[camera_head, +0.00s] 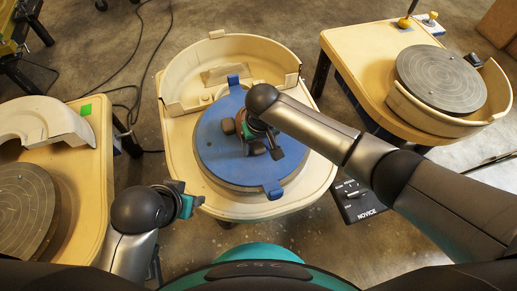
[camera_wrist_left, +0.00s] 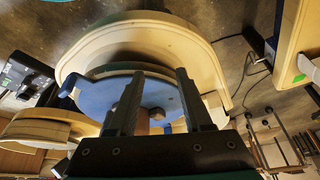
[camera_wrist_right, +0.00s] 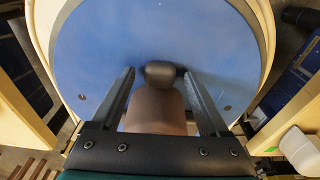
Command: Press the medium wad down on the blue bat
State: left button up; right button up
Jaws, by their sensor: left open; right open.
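The blue bat (camera_head: 215,155) lies on the middle wheel, its tabs at the rim. My right gripper (camera_head: 262,145) is over its middle, pointing down. In the right wrist view a brown wad (camera_wrist_right: 155,108) and a smaller, darker lump (camera_wrist_right: 160,73) show between the open fingers, with the bat (camera_wrist_right: 90,50) beyond. I cannot tell which is the medium wad, or whether the fingers touch either. In the head view a brown lump (camera_head: 229,126) shows left of the gripper. My left gripper (camera_head: 188,201) is open and empty, off the bat's front left edge.
A cream splash pan (camera_head: 180,80) curves behind the bat. Other wheels with grey heads stand at the left (camera_head: 25,205) and right (camera_head: 440,78). A control box (camera_head: 358,200) marked NOVICE is at the front right. Cables lie on the floor at the back left.

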jog(key=r+p, duration=0.1)
jog(key=r, duration=0.1)
jog(key=r+p, duration=0.2)
jog(key=r, duration=0.1)
jog(key=shift+s+d+r+p, duration=0.15)
jog(key=shift+s+r+p, duration=0.2)
jog(key=shift+p, duration=0.05)
pick_arm(q)
jog(key=s+a+f+g+p, duration=0.1)
jog(key=s+f, duration=0.3)
jog(key=f, duration=0.5)
jog(key=s+a+f+g+p, duration=0.1)
jog(key=s+a+f+p, duration=0.2)
jog(key=f, duration=0.6)
jog(key=shift+s+f+y+p, duration=0.2)
jog(key=shift+s+y+p, duration=0.15)
jog(key=shift+p, duration=0.3)
pick_arm(e)
notch_tip(320, 180, up, 9)
jog(key=s, duration=0.1)
jog(key=shift+d+r, duration=0.15)
jog(key=shift+r, duration=0.05)
